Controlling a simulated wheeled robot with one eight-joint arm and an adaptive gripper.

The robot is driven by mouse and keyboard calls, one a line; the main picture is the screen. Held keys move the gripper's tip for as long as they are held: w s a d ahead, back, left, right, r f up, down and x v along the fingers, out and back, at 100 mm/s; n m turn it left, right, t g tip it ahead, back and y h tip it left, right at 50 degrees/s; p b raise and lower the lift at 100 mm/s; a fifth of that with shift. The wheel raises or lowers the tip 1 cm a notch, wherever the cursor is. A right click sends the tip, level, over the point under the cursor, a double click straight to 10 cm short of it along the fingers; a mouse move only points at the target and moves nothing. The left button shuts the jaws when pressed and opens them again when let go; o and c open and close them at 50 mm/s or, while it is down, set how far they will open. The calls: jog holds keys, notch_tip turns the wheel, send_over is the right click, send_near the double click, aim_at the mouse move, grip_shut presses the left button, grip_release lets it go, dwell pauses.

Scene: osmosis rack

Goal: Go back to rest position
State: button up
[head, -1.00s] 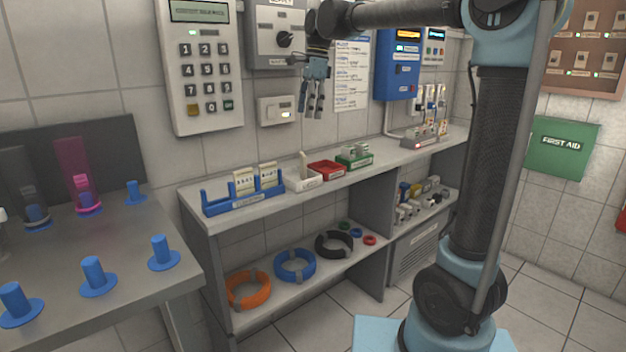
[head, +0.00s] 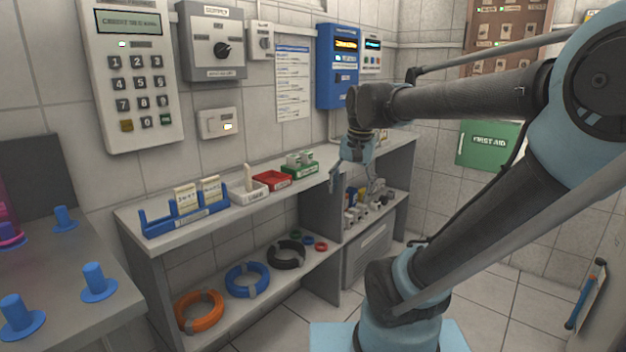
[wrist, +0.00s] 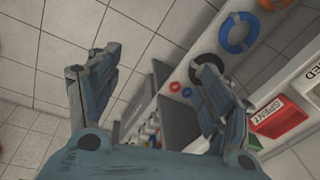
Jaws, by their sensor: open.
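My gripper (head: 352,178) hangs from my bent arm in the head view, in front of the right part of the shelf unit (head: 225,208). It points down and is apart from the shelf in the picture. In the wrist view my gripper (wrist: 160,85) shows its two blue-grey fingers spread wide. Nothing is between them; the floor and the shelf's lower level show beyond. The right finger overlaps the shelf edge in that view, and I cannot tell the distance.
A blue rack (head: 185,218), a red tray (head: 272,180) and a green tray (head: 300,168) stand on the shelf top. Orange (head: 199,310), blue (head: 246,279) and black rings lie below. A table with blue pegs (head: 98,282) is at left. Tiled floor (head: 500,300) is free at right.

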jog(key=s+d+f+n, duration=0.2)
jog(key=s+d+f, duration=0.2)
jog(key=f, duration=0.3)
jog(key=s+d+f+n, duration=0.2)
jog(key=s+d+f, duration=0.2)
jog(key=s+f, duration=0.3)
jog(key=shift+d+f+n+t+h, duration=0.2)
jog(key=shift+f+n+t+h, duration=0.15)
jog(key=shift+f, duration=0.4)
jog(key=shift+w+f, duration=0.2)
jog(key=shift+w, duration=0.3)
dwell(0.6)
